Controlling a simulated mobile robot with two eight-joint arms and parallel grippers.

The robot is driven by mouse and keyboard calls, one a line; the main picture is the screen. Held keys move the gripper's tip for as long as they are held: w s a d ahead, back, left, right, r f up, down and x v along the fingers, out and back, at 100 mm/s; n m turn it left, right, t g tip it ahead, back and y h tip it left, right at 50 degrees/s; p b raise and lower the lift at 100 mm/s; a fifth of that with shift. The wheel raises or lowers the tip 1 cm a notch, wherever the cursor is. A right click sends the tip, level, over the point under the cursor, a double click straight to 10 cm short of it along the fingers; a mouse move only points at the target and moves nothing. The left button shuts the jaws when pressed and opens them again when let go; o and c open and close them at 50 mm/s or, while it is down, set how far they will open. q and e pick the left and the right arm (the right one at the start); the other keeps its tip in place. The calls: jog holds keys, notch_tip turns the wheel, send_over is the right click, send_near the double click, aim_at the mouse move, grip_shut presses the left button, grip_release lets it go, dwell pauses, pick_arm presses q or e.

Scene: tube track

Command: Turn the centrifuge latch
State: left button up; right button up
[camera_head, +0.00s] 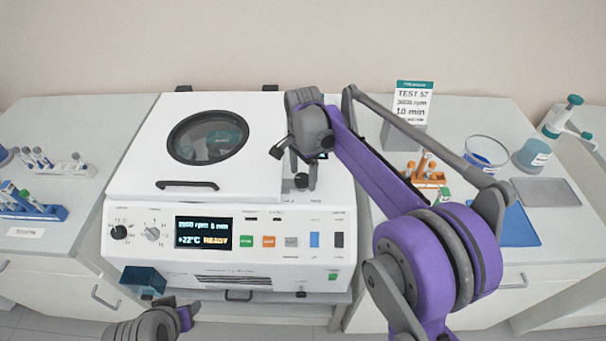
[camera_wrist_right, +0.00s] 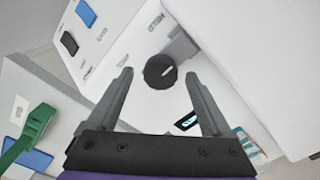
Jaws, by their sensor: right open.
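The white centrifuge (camera_head: 125,182) stands on the bench with its round-windowed lid down. My right gripper (camera_head: 296,170) is open and empty at the knob. In the right wrist view its two fingers (camera_wrist_right: 158,78) stand apart, one either side of the knob, with visible gaps. My left arm's end (camera_head: 150,322) shows at the bottom edge; its fingers are not clear.
The centrifuge screen (camera_head: 204,232) reads READY. Tube racks stand at left (camera_head: 38,212) and an orange rack (camera_head: 425,178) at right, near a sign (camera_head: 408,110). A green clip-like part (camera_wrist_right: 38,125) shows in the wrist view. My right arm crosses the right bench.

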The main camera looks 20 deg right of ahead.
jog(key=shift+f, duration=0.2)
grip_shut()
dwell(0.4)
